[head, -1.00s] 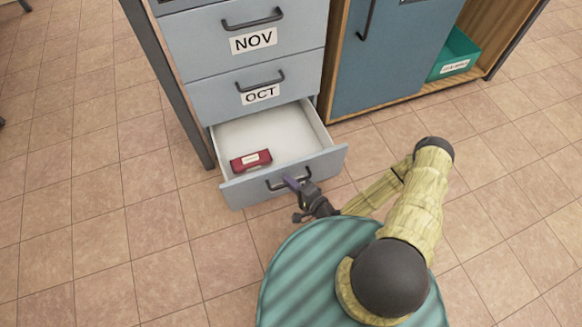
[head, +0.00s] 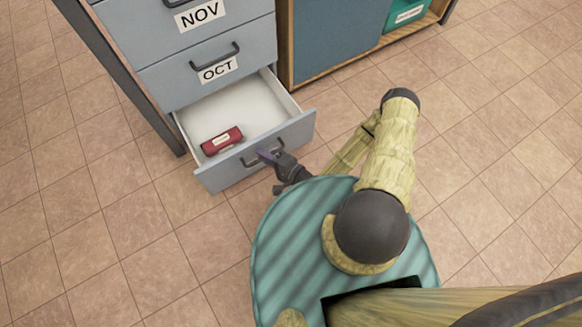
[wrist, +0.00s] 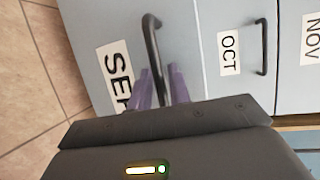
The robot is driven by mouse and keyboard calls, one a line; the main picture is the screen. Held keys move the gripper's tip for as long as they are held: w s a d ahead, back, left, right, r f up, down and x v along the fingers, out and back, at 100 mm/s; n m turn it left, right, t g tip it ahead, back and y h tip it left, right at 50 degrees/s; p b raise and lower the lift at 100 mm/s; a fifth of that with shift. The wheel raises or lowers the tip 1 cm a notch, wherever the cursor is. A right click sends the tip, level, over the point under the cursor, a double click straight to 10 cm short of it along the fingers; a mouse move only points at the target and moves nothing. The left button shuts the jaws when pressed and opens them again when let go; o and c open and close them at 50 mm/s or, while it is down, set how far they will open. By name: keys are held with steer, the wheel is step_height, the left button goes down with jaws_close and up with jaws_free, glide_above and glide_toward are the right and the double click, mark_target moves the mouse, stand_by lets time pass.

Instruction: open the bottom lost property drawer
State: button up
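The bottom drawer (head: 290,135) stands well out from the grey-blue cabinet, below the OCT drawer. Its white inside shows from above, with a red box-like item (head: 222,140) lying in it near the front. My gripper (head: 266,155) is at the dark bar handle (head: 247,160) on the drawer front. The front's label (wrist: 115,70) starts with "SE"; my gripper hides the rest.
The OCT drawer (head: 180,80) and NOV drawer (head: 150,32) above are shut. A wooden-framed unit with a blue door (head: 335,40) and a green bin (head: 405,14) stands to the right. Tiled floor (head: 85,245) is clear to the left and right.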

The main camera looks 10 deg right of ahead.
steer(key=p+v, duration=0.3)
steer(key=v, duration=1.4)
steer(key=shift+s, duration=0.2)
steer(key=shift+d, duration=0.15)
